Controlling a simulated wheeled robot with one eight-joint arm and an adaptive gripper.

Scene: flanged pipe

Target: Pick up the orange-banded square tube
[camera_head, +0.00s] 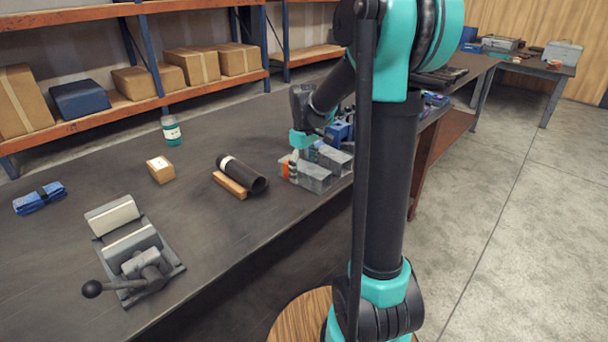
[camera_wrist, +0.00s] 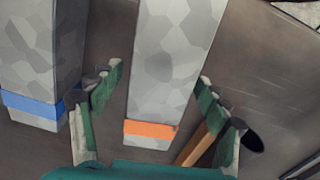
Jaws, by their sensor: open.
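The orange-banded square tube (camera_head: 316,180) lies on the dark workbench, grey with an orange band at its left end. In the wrist view the orange-banded tube (camera_wrist: 172,60) runs up the middle, its banded end nearest me. My gripper (camera_wrist: 158,82) is open, one finger on each side of this tube, with a gap visible on both sides. In the head view my gripper (camera_head: 303,158) is down over the banded end. A second square tube with a blue band (camera_wrist: 40,60) lies to the left in the wrist view, just outside the left finger.
A black pipe (camera_head: 243,173) with a white band lies beside a wooden block (camera_head: 230,186) on the bench (camera_head: 210,235). A vise (camera_head: 135,255), small box (camera_head: 160,169), bottle (camera_head: 172,131) and blue bundle (camera_head: 40,198) stand farther left. Blue items sit behind the tubes.

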